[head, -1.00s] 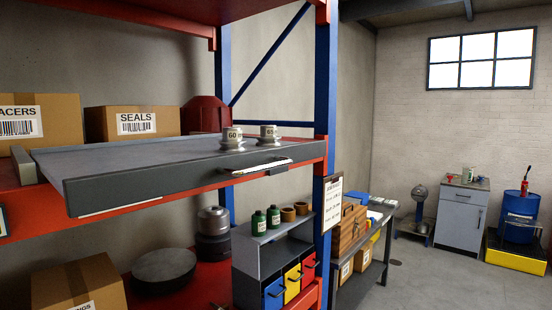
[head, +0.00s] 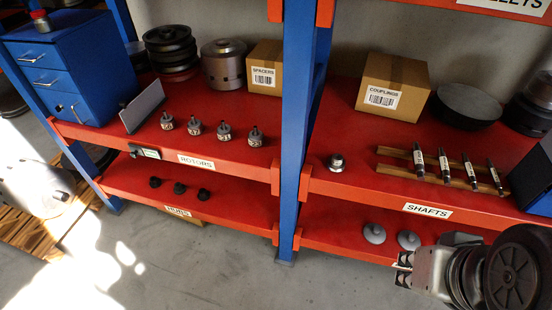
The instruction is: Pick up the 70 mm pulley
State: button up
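A small silver flanged piece (head: 336,161) stands upright and alone on the red shelf, just right of the blue post. Its shape resembles a pulley, but I cannot read a size on it. No piece marked 70 shows. What appears to be my gripper (head: 403,270) is at the lower right, in front of the lower shelf and well apart from the silver piece. Its fingers are too small and unclear to tell open from shut. Large dark ribbed round parts beside it fill the lower right corner.
Several small rotors (head: 195,127) stand left of the blue post (head: 298,120). Several shafts (head: 443,165) lie on a wooden rack (head: 395,152) to the right. Boxes marked SPACERS (head: 264,68) and COUPLINGS (head: 393,85) stand behind. Grey discs (head: 374,234) lie below. The floor (head: 210,265) in front is clear.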

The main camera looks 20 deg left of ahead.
aim_at(336, 163)
jog(key=u, duration=0.3)
jog(key=i+j+z, duration=0.35)
jog(key=i+j, duration=0.85)
jog(key=i, duration=0.1)
